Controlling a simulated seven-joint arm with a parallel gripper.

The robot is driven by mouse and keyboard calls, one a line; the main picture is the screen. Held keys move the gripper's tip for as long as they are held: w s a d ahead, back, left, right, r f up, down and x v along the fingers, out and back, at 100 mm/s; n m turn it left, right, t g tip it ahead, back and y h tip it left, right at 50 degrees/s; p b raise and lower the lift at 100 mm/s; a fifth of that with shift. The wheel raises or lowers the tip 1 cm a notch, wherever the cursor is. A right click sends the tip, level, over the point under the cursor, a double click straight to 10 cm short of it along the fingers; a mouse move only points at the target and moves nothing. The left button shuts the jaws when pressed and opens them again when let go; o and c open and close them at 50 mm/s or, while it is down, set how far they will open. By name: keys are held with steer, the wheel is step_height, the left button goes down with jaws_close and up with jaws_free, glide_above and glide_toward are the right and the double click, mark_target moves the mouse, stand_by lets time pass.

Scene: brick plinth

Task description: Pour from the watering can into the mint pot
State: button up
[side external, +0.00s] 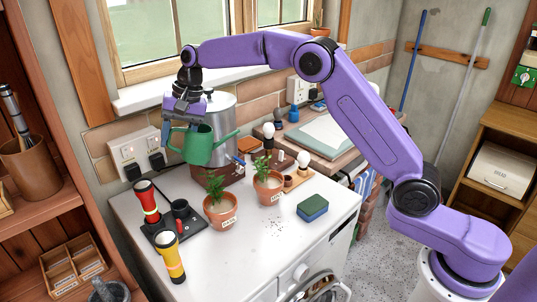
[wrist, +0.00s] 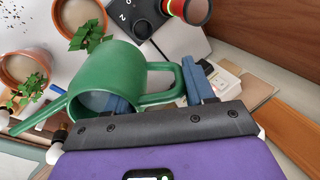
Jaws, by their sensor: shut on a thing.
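My gripper (side external: 186,117) is shut on the handle of a green watering can (side external: 198,146) and holds it in the air above the back left of the white worktop. The can looks roughly upright, its spout toward the right in the side view. In the wrist view the can (wrist: 108,75) shows a greyish inside. Two terracotta pots with leafy plants stand on the worktop, a left pot (side external: 220,212) and a right pot (side external: 268,191). Both have labels too small to read, so I cannot tell which is mint. The can is apart from both pots.
A large metal canister (side external: 222,115) is behind the can. A blue-green sponge (side external: 312,208) lies at the right. The front middle of the worktop is mostly clear.

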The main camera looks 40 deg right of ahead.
steer(key=shift+s+d+r+t+y, duration=0.3)
steer(key=shift+d+r+y, duration=0.1)
steer(key=shift+d+y, duration=0.1)
stand_by(1.2)
steer(key=shift+d+r+y, duration=0.1)
steer(key=shift+d+y, duration=0.15)
steer(key=shift+y, duration=0.05)
stand_by(0.4)
steer(key=shift+s+d+r+t+y, duration=0.25)
steer(key=shift+s+d+t+y, duration=0.2)
steer(key=shift+d, duration=0.2)
steer(key=shift+s+d+r+y, duration=0.15)
steer(key=shift+d+y, duration=0.2)
steer(key=shift+d, duration=0.05)
stand_by(0.4)
steer(key=shift+w+a+f+g+h, duration=0.2)
steer(key=shift+a+h, duration=0.1)
steer(key=shift+a, duration=0.15)
steer(key=shift+w+a+f+g+h, duration=0.15)
steer(key=shift+w+a+h, duration=0.15)
steer(key=shift+a, duration=0.15)
steer(key=shift+w+a+f+g+h, duration=0.15)
steer(key=shift+a+h, duration=0.15)
steer(key=shift+a, duration=0.15)
steer(key=shift+w+a+f+h, duration=0.1)
steer(key=shift+f+h, duration=0.05)
steer(key=shift+h, duration=0.15)
steer(key=shift+a, duration=0.1)
